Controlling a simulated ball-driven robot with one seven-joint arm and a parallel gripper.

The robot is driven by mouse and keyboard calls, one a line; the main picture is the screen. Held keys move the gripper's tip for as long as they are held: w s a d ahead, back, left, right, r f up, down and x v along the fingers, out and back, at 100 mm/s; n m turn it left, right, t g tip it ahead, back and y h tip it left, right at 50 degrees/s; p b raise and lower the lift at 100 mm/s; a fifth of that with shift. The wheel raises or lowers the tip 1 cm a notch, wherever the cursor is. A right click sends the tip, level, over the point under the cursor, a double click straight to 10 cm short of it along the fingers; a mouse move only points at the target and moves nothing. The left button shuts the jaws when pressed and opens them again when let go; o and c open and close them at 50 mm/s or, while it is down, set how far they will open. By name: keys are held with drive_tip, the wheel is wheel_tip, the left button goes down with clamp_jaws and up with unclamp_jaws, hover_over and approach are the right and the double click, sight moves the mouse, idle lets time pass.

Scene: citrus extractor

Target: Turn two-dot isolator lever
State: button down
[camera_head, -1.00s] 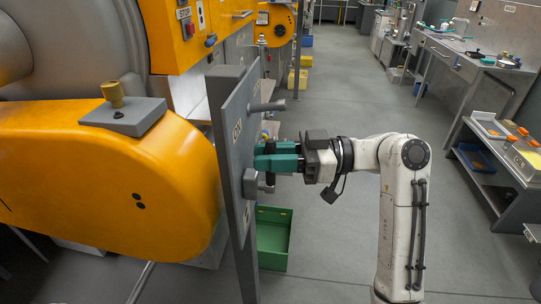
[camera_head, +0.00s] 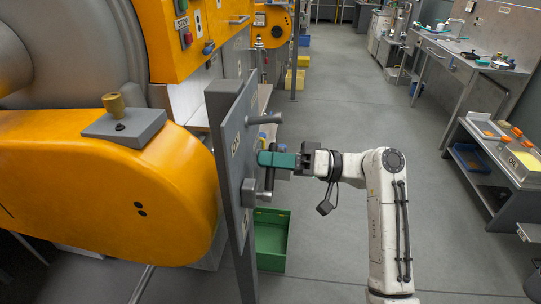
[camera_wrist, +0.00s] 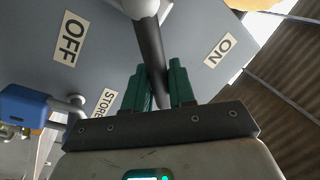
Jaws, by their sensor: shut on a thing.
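The grey isolator panel (camera_head: 226,120) stands upright beside the orange machine, edge-on to my head camera. In the wrist view the panel (camera_wrist: 185,60) carries OFF, ON and STORE labels. A dark lever rod (camera_wrist: 149,45) runs from a pale round hub (camera_wrist: 138,7) down between my green fingers. My gripper (camera_wrist: 158,75) is shut on this rod. In the head view my gripper (camera_head: 264,159) is at the panel's right face, below a grey upper handle (camera_head: 264,119). Dots on the held lever cannot be made out.
A green bin (camera_head: 271,240) stands on the floor below my gripper. The orange housing (camera_head: 100,190), marked with two black dots, fills the left. A blue block (camera_wrist: 25,105) sits near the STORE label. The aisle floor to the right is open, with benches (camera_head: 470,65) beyond.

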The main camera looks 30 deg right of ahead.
drive_tip(key=m, duration=0.1)
drive_tip(key=w+f+m+t+p, duration=0.1)
drive_tip(key=m, duration=0.1)
drive_tip(key=d+f+m+p, duration=0.1)
drive_tip(key=m, duration=0.1)
drive_tip(key=shift+w+f, duration=0.1)
drive_tip(key=shift+w, duration=0.05)
drive_tip(key=m, duration=0.1)
drive_tip(key=f+m+t+p, duration=0.1)
drive_tip(key=m, duration=0.1)
drive_tip(key=shift+w+d+f+h, duration=0.15)
drive_tip(key=shift+w+f+h, duration=0.05)
drive_tip(key=shift+h, duration=0.1)
drive_tip(key=shift+f+m+t+p, duration=0.3)
drive_tip(key=shift+f+m+p, duration=0.4)
drive_tip(key=shift+m, duration=0.8)
drive_tip(key=shift+f, duration=0.15)
drive_tip(key=c, duration=1.1)
unclamp_jaws()
drive_tip(key=shift+d, duration=0.1)
drive_tip(key=b+v, duration=0.2)
drive_tip(key=v, duration=0.8)
drive_tip(key=shift+s+d+b, duration=0.25)
drive_tip(key=shift+s+b, duration=0.05)
drive_tip(key=shift+b, duration=0.05)
